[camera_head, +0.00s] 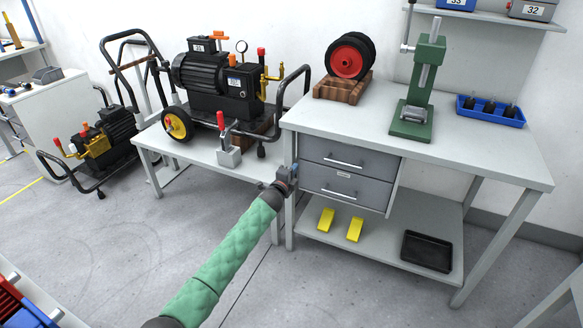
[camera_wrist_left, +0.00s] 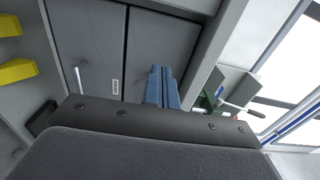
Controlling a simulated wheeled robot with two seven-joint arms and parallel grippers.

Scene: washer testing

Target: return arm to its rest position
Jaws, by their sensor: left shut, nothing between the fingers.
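My left arm (camera_head: 222,262), in a green quilted sleeve, reaches up from the bottom of the head view. My left gripper (camera_head: 293,172) is at its end, by the left side of the grey drawer unit (camera_head: 350,158) under the workbench top. In the left wrist view its two blue fingers (camera_wrist_left: 161,75) lie together, shut with nothing between them. Behind them are the drawer fronts (camera_wrist_left: 95,35), seen tilted, with a handle. I cannot tell whether the fingers touch the drawer unit. My right gripper is in neither view.
The workbench (camera_head: 480,148) carries a green press (camera_head: 420,95), a blue tray (camera_head: 491,112) and a red-black wheel (camera_head: 348,58). A pump (camera_head: 215,80) stands on the lower table (camera_head: 190,148) at left. Yellow blocks (camera_head: 355,229) and a black tray (camera_head: 427,251) lie on the lower shelf.

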